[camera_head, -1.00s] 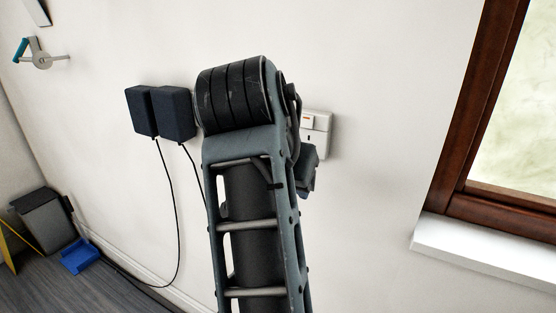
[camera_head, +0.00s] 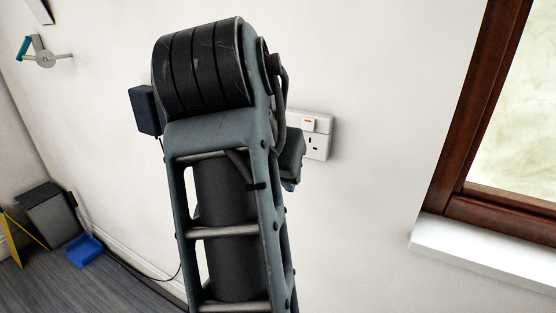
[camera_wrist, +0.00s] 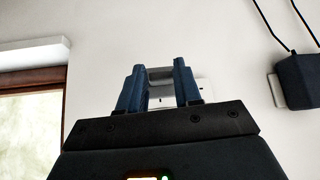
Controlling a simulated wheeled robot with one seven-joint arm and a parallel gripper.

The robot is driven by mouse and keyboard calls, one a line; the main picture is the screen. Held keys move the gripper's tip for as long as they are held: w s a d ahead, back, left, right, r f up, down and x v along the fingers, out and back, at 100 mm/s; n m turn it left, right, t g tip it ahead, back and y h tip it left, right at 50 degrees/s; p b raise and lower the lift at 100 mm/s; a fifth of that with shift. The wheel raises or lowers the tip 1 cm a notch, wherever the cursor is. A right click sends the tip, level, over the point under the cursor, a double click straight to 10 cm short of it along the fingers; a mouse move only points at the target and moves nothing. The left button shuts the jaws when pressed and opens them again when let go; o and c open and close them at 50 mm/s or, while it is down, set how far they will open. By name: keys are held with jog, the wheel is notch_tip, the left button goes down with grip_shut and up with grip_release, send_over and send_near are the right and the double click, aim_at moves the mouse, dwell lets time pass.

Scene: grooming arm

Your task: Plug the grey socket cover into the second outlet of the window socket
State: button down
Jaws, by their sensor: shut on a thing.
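The window socket (camera_head: 318,136) is a white double outlet plate on the wall, left of the window. Its right half shows bare slots and a switch with a reddish mark; my arm hides its left part in the head view. In the wrist view the socket (camera_wrist: 203,84) shows behind the fingers. My gripper (camera_wrist: 159,74) has blue fingers shut on the grey socket cover (camera_wrist: 160,74). The cover lies between the fingertips, in front of the socket plate. I cannot tell whether it touches the plate. The head view hides the fingertips and the cover behind my arm.
A dark adapter box (camera_head: 145,110) hangs on the wall left of my arm, with a cable running down. The wooden window frame (camera_head: 460,170) and white sill (camera_head: 480,255) are at the right. A grey bin (camera_head: 50,212) and blue dustpan (camera_head: 84,248) stand on the floor.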

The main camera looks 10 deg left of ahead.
jog(key=shift+w+d+p, duration=0.15)
jog(key=shift+w+d, duration=0.2)
jog(key=shift+w, duration=0.6)
jog(key=shift+w+d+p, duration=0.1)
jog(key=shift+w+d, duration=0.2)
jog(key=shift+w, duration=0.6)
jog(key=shift+w+d+p, duration=0.15)
jog(key=shift+w+d, duration=0.2)
jog(key=shift+w, duration=0.6)
jog(key=shift+m+p, duration=0.3)
jog(key=shift+p, duration=0.75)
jog(key=shift+w+d+p, duration=0.25)
jog(key=shift+w+p, duration=0.05)
jog(key=shift+w, duration=0.4)
jog(key=shift+w+d+p, duration=0.2)
jog(key=shift+w+p, duration=0.05)
jog(key=shift+w, duration=0.45)
jog(key=c, duration=0.7)
grip_release()
